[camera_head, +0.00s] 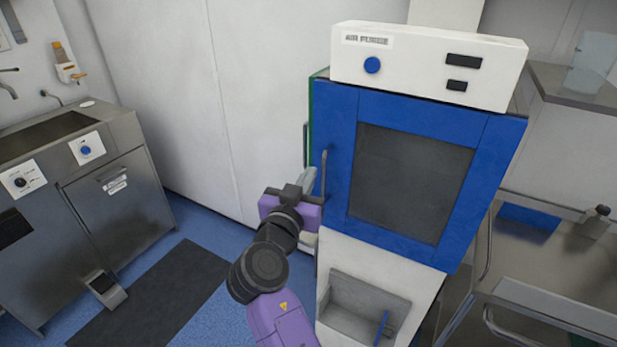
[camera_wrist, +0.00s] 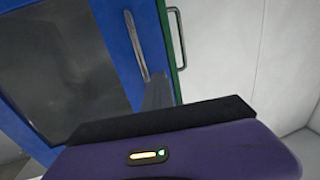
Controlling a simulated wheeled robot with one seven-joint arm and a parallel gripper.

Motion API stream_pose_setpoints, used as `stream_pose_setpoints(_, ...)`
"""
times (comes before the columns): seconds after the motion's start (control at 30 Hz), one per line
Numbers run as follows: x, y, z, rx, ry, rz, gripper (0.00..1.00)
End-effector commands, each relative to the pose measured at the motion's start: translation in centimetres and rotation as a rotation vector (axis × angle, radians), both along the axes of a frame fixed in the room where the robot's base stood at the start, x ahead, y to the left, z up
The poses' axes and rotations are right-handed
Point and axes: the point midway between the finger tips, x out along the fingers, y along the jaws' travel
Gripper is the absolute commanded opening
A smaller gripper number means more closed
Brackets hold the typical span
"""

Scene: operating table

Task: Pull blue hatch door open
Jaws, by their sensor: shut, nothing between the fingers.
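The blue hatch door (camera_head: 405,243) has a dark window and appears closed on the front of a white cabinet. Its upright metal handle (camera_head: 324,172) is on the door's left side. In the wrist view the blue door (camera_wrist: 113,40) fills the left, with its handle (camera_wrist: 136,46) near the door edge. My gripper (camera_head: 307,181) is just left of the handle, close to the door's left edge. It is shut and empty. In the wrist view, the grey fingers (camera_wrist: 158,92) are below the handle. I cannot tell whether they touch the handle or door.
A green door edge (camera_wrist: 171,60) with a second metal handle (camera_wrist: 178,38) is around the cabinet's side. A white control box (camera_head: 430,62) tops the cabinet. A steel sink unit (camera_head: 120,200) stands left and a steel trolley (camera_head: 545,265) right.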

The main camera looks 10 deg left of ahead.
Motion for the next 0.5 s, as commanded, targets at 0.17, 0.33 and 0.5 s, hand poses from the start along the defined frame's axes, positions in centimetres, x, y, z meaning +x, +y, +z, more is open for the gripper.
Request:
stream_pose_setpoints(0.17, 0.00, 0.01, 0.01, 0.000, 0.000, 0.000, 0.00)
stream_pose_setpoints(0.33, 0.00, 0.00, 0.01, 0.000, 0.000, 0.000, 0.20)
stream_pose_setpoints(0.5, 0.00, 0.00, 0.01, 0.000, 0.000, 0.000, 0.20)
